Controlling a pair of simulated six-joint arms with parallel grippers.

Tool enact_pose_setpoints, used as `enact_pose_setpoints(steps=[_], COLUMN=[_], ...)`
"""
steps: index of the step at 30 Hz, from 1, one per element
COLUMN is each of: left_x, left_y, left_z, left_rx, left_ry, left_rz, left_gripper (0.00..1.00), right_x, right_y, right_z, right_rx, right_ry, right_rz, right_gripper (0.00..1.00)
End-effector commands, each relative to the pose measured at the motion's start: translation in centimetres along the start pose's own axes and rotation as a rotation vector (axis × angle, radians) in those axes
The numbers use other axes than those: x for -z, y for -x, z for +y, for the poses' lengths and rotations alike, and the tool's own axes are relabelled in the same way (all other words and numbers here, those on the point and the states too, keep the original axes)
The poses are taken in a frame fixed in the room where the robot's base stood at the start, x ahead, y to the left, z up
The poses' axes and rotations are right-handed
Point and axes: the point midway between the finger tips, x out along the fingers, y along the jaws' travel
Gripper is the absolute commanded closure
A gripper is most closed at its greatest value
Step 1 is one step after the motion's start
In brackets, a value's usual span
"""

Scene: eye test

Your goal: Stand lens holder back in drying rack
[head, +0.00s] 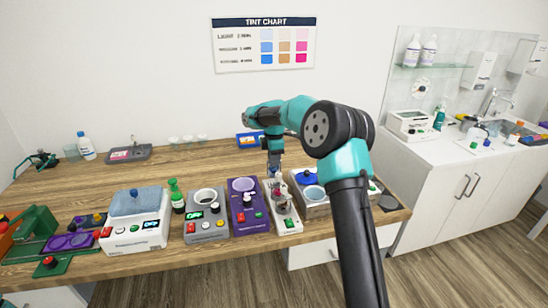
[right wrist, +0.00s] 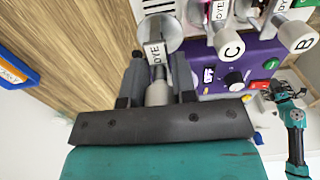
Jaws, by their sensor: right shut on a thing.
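My right gripper (head: 275,172) points down over a white unit (head: 290,226) at the front of the wooden table. In the right wrist view its two dark fingers (right wrist: 158,78) are closed on a grey cylindrical piece (right wrist: 157,93). I cannot pick out the drying rack for certain.
Grey cylinders tagged C (right wrist: 231,47) and B (right wrist: 298,36) stand close beside the grip. The table's middle (head: 190,160) is clear.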

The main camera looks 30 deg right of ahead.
Motion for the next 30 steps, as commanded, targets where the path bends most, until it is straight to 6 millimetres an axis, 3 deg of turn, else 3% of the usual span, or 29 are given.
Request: enact_pose_setpoints(steps=[18, 30], left_x=[0.0, 0.0], left_y=[0.0, 0.0], left_z=[0.0, 0.0], left_rx=[0.000, 0.000], left_ry=[0.000, 0.000], left_rz=[0.000, 0.000], left_gripper=[0.57, 0.57], right_x=[0.0, 0.0], right_y=[-4.5, -5.5], right_z=[-0.1, 0.0], right_rx=[0.002, 0.001], right_ry=[-0.001, -0.001], right_rz=[0.000, 0.000], right_gripper=[0.99, 0.99])
